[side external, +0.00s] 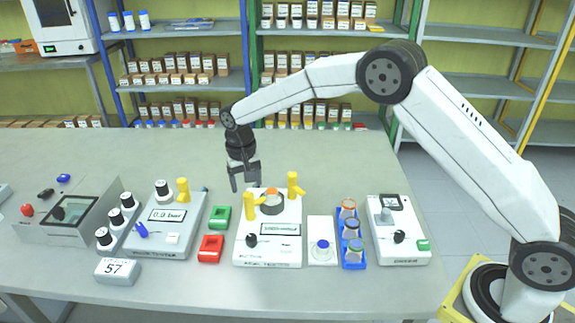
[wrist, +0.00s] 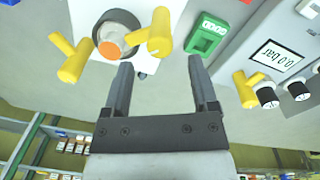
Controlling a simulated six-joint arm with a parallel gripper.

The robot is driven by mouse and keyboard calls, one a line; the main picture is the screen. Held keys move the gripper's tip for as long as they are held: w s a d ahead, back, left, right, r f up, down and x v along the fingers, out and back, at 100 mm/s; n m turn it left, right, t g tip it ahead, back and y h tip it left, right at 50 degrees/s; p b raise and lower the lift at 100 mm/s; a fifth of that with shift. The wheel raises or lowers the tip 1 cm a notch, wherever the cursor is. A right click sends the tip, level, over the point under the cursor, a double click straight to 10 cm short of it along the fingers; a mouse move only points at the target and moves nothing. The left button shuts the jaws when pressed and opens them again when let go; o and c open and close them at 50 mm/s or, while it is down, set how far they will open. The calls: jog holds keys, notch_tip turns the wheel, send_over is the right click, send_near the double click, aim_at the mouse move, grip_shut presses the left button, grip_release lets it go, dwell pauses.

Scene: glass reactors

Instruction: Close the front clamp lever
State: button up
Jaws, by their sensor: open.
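A white reactor station (side external: 268,243) holds a round grey vessel with an orange top (side external: 271,202), also in the wrist view (wrist: 112,36). Two yellow clamp levers flank the vessel. One lever (side external: 250,206) is on its left, nearer the side camera; it shows at upper middle in the wrist view (wrist: 158,33). The other (side external: 293,184) is at the back right, at upper left in the wrist view (wrist: 72,57). I cannot tell whether either is closed. My gripper (side external: 247,186) is open and empty, fingers downward, behind the station, apart from both levers.
Left of the station are green (side external: 219,217) and red (side external: 211,248) blocks and a pressure device (side external: 172,243) with a yellow handle. On the right stand a white pad (side external: 322,257), a blue vial rack (side external: 351,263) and another device (side external: 400,254). The table behind is clear.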

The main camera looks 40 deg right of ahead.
aim_at(253, 199)
jog(key=shift+a+r, duration=0.1)
jog(key=shift+r, duration=2.05)
jog(key=s+d+n+t, duration=0.1)
jog(key=s+d, duration=0.2)
jog(key=s, duration=0.6)
jog(key=s+d+f+n+t, duration=0.1)
jog(key=s+d, duration=0.2)
jog(key=s, duration=0.6)
jog(key=s+d+n, duration=0.1)
jog(key=s+d, duration=0.2)
jog(key=s, duration=0.6)
jog(key=shift+s+d+f+n+t, duration=0.4)
jog(key=shift+w, duration=0.1)
